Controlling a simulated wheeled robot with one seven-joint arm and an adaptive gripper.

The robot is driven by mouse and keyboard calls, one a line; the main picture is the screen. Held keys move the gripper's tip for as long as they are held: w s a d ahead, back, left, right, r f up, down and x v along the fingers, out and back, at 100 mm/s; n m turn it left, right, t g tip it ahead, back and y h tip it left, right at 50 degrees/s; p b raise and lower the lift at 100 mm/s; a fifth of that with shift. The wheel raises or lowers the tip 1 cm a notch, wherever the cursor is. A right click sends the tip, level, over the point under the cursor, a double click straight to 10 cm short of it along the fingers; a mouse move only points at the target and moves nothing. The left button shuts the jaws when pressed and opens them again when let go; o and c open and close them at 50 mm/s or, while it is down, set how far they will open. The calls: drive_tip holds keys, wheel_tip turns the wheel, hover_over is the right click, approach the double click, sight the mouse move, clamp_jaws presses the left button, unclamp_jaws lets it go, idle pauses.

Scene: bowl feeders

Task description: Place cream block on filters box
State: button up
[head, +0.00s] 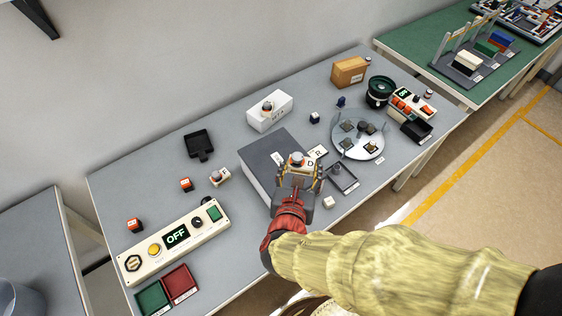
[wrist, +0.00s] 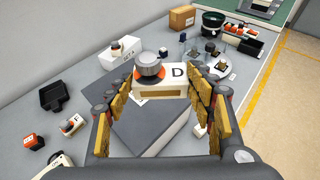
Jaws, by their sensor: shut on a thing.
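My gripper (head: 298,179) is shut on a cream-white block (wrist: 174,82) marked D, with an orange band and a grey round knob on top. The same block (head: 298,165) shows from above in the head view, between the fingers, over the dark grey box (head: 262,158). The fingers stand on both sides of it in the wrist view (wrist: 160,92). Whether its underside touches the grey box is unclear. A white box (head: 280,112) with small, hard-to-read lettering stands behind, with a similar knobbed part on top; it also shows in the wrist view (wrist: 112,60). I cannot read "filters" on any box.
A cardboard box (head: 348,72), a black bowl feeder (head: 380,91) and a round clear plate (head: 345,143) stand at the right back. A black tray (head: 198,145) and a control panel (head: 160,248) reading OFF are at left. Bare table lies between tray and white box.

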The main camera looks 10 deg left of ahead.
drive_tip(key=shift+s+a, duration=0.25)
drive_tip(key=shift+s, duration=0.35)
drive_tip(key=shift+s+a, duration=0.25)
drive_tip(key=shift+s, duration=0.3)
drive_tip(key=shift+a, duration=0.1)
drive_tip(key=b, duration=0.4)
hover_over(280, 162)
drive_tip(key=s, duration=0.3)
drive_tip(key=f, duration=0.6)
drive_tip(key=d+f, duration=0.1)
drive_tip(key=f, duration=0.2)
drive_tip(key=shift+w+a+f+n, duration=0.3)
drive_tip(key=shift+w+f, duration=0.05)
drive_tip(key=shift+f, duration=0.15)
drive_tip(key=shift+f+b, duration=0.7)
drive_tip(key=shift+f, duration=0.75)
drive_tip(key=shift+f, duration=0.2)
drive_tip(key=o, duration=1.7)
drive_tip(key=shift+c, duration=0.2)
